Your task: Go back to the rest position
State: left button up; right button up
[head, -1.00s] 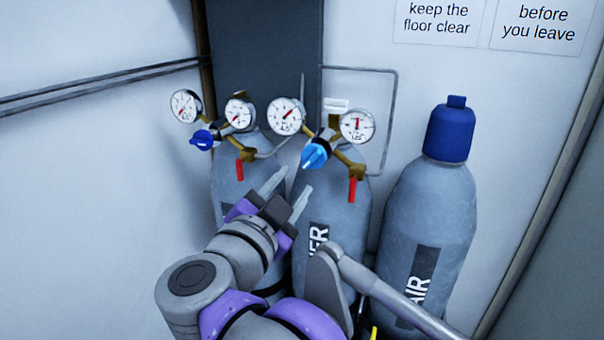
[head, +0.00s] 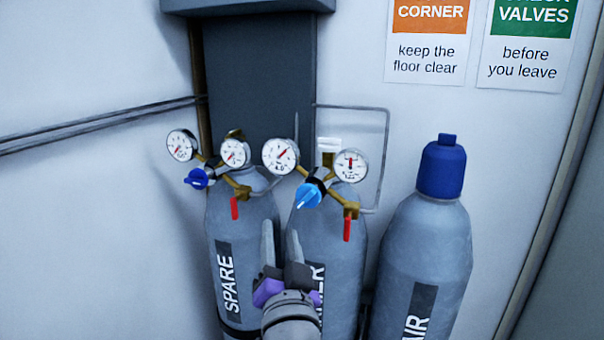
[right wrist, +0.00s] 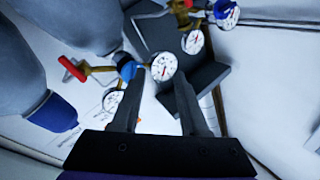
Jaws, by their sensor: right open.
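My right gripper (head: 281,247) is at the lower middle of the head view, in front of the middle cylinder (head: 335,235). Its two fingers point up and stand apart with nothing between them. In the right wrist view the open fingers (right wrist: 157,118) point toward the gauges and the dark wall panel. My left gripper is not in view. The spare cylinder (head: 246,220) stands left of the middle one, and the air cylinder (head: 428,240) with a blue cap (head: 442,168) stands at the right.
Regulators with round gauges, a dark blue knob (head: 196,179), a light blue knob (head: 308,196) and red levers (head: 347,229) sit above the gripper. A dark panel (head: 258,80) is behind them. Wall signs (head: 428,58) hang at upper right. Bare wall (head: 80,230) is at left.

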jog(key=s+d+f+n+g+y, duration=0.1)
jog(key=s+d+f+n+g, duration=0.25)
jog(key=f, duration=0.65)
jog(key=s+d+f+n+g+y, duration=0.1)
jog(key=s+d+f+n+g, duration=0.2)
jog(key=f, duration=0.7)
jog(key=s+d+f+m+g+h, duration=0.1)
jog(key=s+d+f+g+h, duration=0.1)
jog(key=s+d+f+g, duration=0.2)
jog(key=s+d+f+m+g+h+p, duration=0.1)
jog(key=s+d+f+g+h, duration=0.2)
jog(key=s+d+f, duration=0.5)
jog(key=d+f+g, duration=0.1)
jog(key=d+f, duration=0.2)
jog(key=f, duration=0.2)
jog(key=shift+s+f, duration=0.3)
dwell(2.7)
